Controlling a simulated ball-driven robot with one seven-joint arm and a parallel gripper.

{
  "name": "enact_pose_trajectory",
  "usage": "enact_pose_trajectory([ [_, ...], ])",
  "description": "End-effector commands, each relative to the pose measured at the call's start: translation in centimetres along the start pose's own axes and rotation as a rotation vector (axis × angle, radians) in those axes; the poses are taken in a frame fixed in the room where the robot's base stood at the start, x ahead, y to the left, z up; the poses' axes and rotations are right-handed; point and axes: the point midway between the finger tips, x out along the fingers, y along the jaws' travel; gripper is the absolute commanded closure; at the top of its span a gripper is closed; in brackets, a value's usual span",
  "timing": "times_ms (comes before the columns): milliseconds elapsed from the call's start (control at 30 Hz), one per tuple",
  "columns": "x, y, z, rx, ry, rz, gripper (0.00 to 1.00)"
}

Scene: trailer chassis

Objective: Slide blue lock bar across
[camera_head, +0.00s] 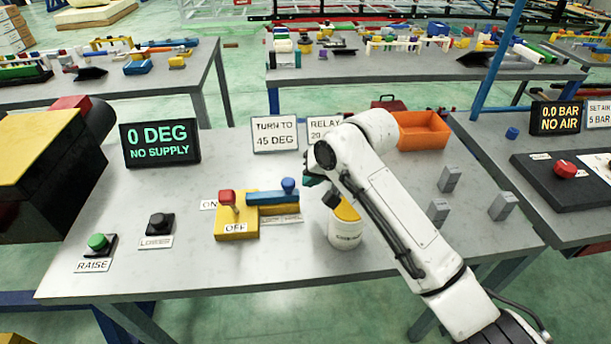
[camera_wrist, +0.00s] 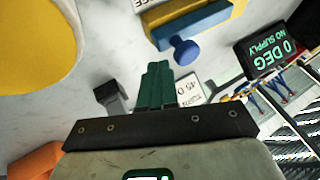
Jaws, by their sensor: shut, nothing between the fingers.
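The blue lock bar (camera_head: 265,198) lies along the right side of the yellow switch block (camera_head: 237,230), with a round blue knob (camera_head: 289,185) standing at its right end. A red-topped lever (camera_head: 228,199) stands on the block between the ON and OFF labels. The bar also shows at the top of the wrist view (camera_wrist: 205,24), with its knob (camera_wrist: 186,52) below it. My gripper (camera_head: 311,181) is right of the knob and apart from it. Its green fingers (camera_wrist: 156,75) are shut and empty. My arm hides part of the bench behind it.
A white tub with a yellow top (camera_head: 345,228) stands close by the gripper. An orange bin (camera_head: 422,130), grey blocks (camera_head: 438,212) and the "0 DEG NO SUPPLY" display (camera_head: 160,143) are on the bench. Green RAISE (camera_head: 97,242) and black LOWER (camera_head: 159,222) buttons sit at left.

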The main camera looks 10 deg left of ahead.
Motion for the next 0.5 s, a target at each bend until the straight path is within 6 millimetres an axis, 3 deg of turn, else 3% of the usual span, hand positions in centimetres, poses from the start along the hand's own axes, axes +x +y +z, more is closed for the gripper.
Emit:
enact_pose_trajectory([
  [200, 0.75, -1.08, 0.08, 0.002, 0.000, 0.001, 1.00],
  [500, 0.82, -1.16, 0.10, 0.002, 0.000, 0.000, 1.00],
])
